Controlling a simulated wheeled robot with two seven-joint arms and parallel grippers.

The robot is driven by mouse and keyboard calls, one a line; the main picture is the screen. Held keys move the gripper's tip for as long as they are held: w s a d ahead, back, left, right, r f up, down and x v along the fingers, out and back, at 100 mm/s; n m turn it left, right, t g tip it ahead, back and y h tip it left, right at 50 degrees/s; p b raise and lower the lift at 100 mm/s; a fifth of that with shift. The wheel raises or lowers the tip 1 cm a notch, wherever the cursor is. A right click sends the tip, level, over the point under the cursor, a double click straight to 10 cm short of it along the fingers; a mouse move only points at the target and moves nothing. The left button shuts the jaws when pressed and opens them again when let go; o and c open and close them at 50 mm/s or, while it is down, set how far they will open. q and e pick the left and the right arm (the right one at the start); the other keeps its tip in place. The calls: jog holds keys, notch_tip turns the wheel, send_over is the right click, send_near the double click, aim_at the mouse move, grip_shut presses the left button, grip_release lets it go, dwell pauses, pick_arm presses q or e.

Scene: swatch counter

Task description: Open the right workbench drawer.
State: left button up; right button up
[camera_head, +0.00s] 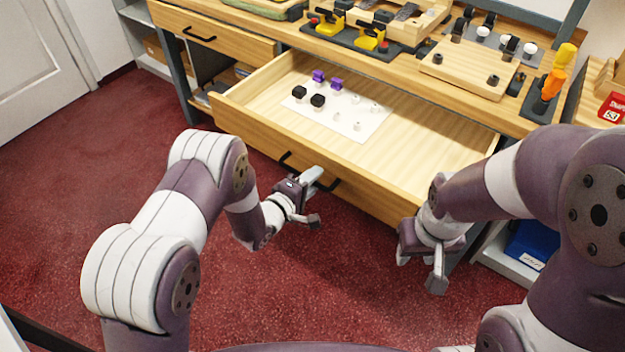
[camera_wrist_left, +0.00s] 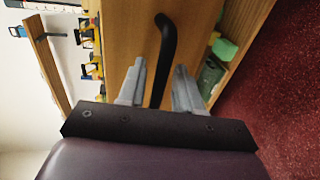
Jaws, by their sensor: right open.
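The right workbench drawer (camera_head: 250,120) is pulled well out, and its inside shows in the head view. Its black bar handle (camera_head: 331,186) is on the drawer front and also shows in the wrist view (camera_wrist_left: 167,40). My left gripper (camera_head: 312,198) is open at the handle. In the wrist view its two fingers (camera_wrist_left: 158,85) stand on either side of the bar, with a gap on both sides. Part of the handle is hidden by the gripper in the head view. My right gripper (camera_head: 420,268) is open and empty, in front of the drawer's right end.
The drawer holds a white sheet (camera_head: 345,125) with small black, purple and white pieces. The left drawer (camera_head: 220,35) is shut. The worktop carries a wooden board (camera_head: 470,65) and yellow-and-black fixtures (camera_head: 368,38). A blue bin (camera_head: 532,243) is at lower right. The red floor in front is clear.

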pick_arm(q)
jog(key=shift+s, duration=0.1)
jog(key=p+v, duration=0.1)
jog(key=v, duration=1.1)
jog(key=shift+s+a, duration=0.2)
